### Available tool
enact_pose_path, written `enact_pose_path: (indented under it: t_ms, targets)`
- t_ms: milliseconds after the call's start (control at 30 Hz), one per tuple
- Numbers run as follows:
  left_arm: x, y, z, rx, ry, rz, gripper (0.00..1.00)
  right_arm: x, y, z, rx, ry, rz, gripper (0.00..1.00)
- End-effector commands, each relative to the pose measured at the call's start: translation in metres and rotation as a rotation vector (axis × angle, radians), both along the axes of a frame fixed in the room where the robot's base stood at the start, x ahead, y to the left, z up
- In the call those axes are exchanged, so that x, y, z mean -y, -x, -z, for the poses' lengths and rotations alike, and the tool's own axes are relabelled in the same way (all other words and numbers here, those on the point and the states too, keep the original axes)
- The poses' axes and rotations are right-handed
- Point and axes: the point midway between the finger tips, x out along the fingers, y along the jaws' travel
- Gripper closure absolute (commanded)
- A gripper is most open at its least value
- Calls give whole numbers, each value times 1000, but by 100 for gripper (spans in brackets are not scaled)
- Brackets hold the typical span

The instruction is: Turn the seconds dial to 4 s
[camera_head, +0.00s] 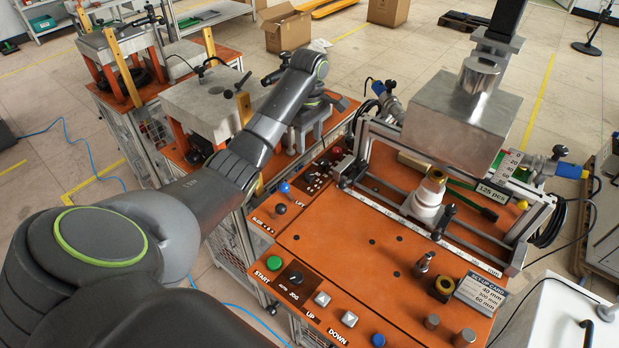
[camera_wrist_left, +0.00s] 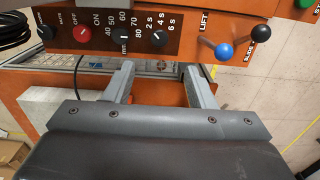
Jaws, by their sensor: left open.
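The seconds dial (camera_wrist_left: 160,38) is a small black knob with a white mark, below the 2 s, 4 s and 6 s labels in the left wrist view. The mark is slanted, but I cannot tell which label it points at. My left gripper (camera_wrist_left: 158,72) is open and empty, its two grey fingers apart and pointing at the panel. The dial lies just beyond the gap between the fingertips, apart from them. In the head view the left gripper (camera_head: 307,142) hangs at the far left edge of the orange bench, by the dark dial panel (camera_head: 320,174). My right gripper is not in view.
The blue-knobbed lever (camera_wrist_left: 223,51) and black-knobbed lever (camera_wrist_left: 261,33) stick out to the right.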

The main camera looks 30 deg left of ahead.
Motion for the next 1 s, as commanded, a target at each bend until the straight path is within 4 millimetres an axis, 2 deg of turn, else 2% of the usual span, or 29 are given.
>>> enact_pose_path:
  t_ms: [33,67,100,267,500,700,1000]
  targets:
    - [0,0,14,0,0,0,50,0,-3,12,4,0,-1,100]
    - [0,0,17,-2,1,0,50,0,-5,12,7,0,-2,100]
    - [1,1,21,-6,2,-1,50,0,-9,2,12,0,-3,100]
    - [1,1,57,-7,2,-1,50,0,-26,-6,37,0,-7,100]
    - [1,1,102,-4,2,0,50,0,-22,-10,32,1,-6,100]
    - [0,0,120,-1,0,1,50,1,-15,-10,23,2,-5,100]
    - [0,0,124,-1,0,1,50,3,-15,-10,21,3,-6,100]
